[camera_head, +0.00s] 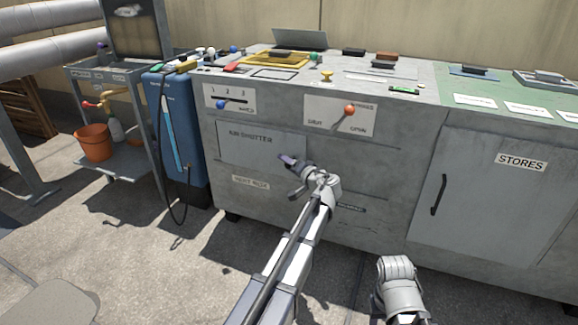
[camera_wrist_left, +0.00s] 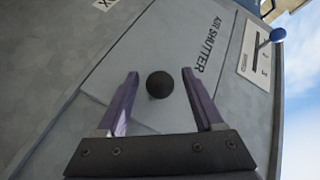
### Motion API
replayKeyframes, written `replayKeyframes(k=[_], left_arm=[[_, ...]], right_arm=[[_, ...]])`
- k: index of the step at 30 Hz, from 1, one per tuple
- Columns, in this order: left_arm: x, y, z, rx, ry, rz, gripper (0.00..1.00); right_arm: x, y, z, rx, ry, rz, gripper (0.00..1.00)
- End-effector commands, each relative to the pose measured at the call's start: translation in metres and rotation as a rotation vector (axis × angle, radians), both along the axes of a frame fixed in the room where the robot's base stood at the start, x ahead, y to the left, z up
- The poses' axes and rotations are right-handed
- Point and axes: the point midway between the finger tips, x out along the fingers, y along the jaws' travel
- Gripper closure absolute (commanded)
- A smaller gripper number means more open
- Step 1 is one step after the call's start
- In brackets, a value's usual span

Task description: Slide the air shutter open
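The air shutter (camera_head: 248,145) is a flat grey panel lettered AIR SHUTTER on the front of the grey cabinet. It also fills much of the left wrist view (camera_wrist_left: 150,40), where a round black knob (camera_wrist_left: 160,85) stands out from it. My left gripper (camera_head: 287,172) is in front of the panel's right end. In the left wrist view its two purple fingers (camera_wrist_left: 160,73) are spread, one on each side of the knob, with a gap showing on both sides. In the head view the knob is hidden behind the gripper. My right gripper does not show clearly; only a grey arm part is at the lower right.
A blue-knobbed slider (camera_head: 221,104) and an orange-knobbed lever (camera_head: 349,110) sit above the shutter. A STORES door (camera_head: 487,190) is at right. A blue cylinder unit (camera_head: 178,130) and a cart with an orange bucket (camera_head: 94,142) stand left. Floor in front is clear.

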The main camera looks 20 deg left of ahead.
Motion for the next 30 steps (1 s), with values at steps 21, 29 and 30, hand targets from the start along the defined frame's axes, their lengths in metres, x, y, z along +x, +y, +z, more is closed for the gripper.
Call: replayKeyframes(k=[21,29,30], left_arm=[[-0.0002,-0.0005,0.0,0.0,0.0,0.0,1.0],[-0.0001,-0.0006,-0.0001,0.0,0.0,0.0,1.0],[-0.0001,-0.0006,-0.0001,0.0,0.0,0.0,1.0]], right_arm=[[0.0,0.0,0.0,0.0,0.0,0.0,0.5],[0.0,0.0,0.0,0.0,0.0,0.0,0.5],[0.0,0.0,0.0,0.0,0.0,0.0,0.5]])
